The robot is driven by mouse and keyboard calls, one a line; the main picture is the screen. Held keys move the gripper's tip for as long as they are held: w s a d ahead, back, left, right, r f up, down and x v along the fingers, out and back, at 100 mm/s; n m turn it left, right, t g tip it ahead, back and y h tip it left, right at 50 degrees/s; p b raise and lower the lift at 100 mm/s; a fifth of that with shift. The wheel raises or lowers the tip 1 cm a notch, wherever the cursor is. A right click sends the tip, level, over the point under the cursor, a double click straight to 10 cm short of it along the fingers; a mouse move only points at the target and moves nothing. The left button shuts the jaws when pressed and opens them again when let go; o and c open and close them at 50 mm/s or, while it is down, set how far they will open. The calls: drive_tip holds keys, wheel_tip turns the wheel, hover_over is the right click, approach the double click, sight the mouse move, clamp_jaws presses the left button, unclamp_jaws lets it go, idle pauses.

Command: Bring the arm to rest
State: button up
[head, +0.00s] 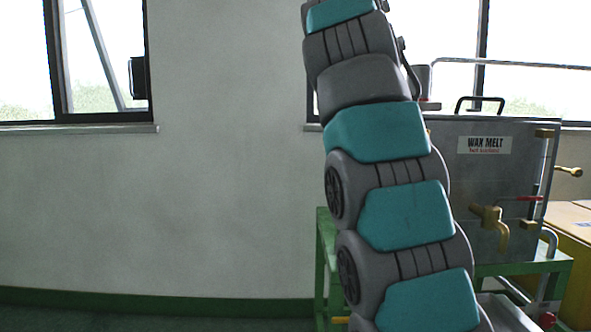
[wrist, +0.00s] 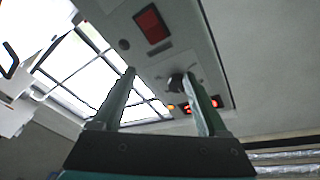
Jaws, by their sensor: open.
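My arm (head: 405,215) stands nearly upright in the head view, right of the middle, a column of grey joints and teal covers. Its top runs out of the picture, so my gripper is not in the head view. In the wrist view my gripper (wrist: 160,88) shows with its two green-grey fingers apart. It is open, and nothing is between the fingertips. Beyond the fingers is a grey panel (wrist: 215,45) with a red display (wrist: 151,24), a dark knob (wrist: 176,84) and small lit red lights. I cannot tell how far the panel is from the fingertips.
A grey metal tank labelled WAX MELT (head: 485,145), with a brass tap (head: 491,222), stands on a green frame (head: 512,268) behind and right of my arm. A yellow box (head: 577,262) is at the far right. The wall (head: 220,170) at left is clear of objects.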

drive_tip(key=s+d+f+n+g+y, duration=0.15)
drive_tip(key=s+f+g, duration=0.25)
drive_tip(key=f, duration=0.8)
drive_tip(key=s+d+f+n+g, duration=0.2)
drive_tip(key=s+f+n+g, duration=0.1)
drive_tip(key=f, duration=1)
drive_tip(key=s+d+f+n+g+y, duration=0.15)
drive_tip(key=s+f+g, duration=0.25)
drive_tip(key=f, duration=0.8)
drive_tip(key=s+a+f+n+g+y, duration=0.1)
drive_tip(key=s+f+g, duration=0.3)
drive_tip(key=s+f, duration=1)
drive_tip(key=s+a+f+n+g+y, duration=0.1)
drive_tip(key=s+f+n+g, duration=0.2)
drive_tip(key=s+f, duration=1.2)
drive_tip(key=s+g, duration=0.2)
drive_tip(key=s, duration=0.6)
drive_tip(key=shift+s+a+f+g, duration=0.2)
drive_tip(key=shift+s+a+g, duration=0.05)
drive_tip(key=shift+a+g, duration=0.1)
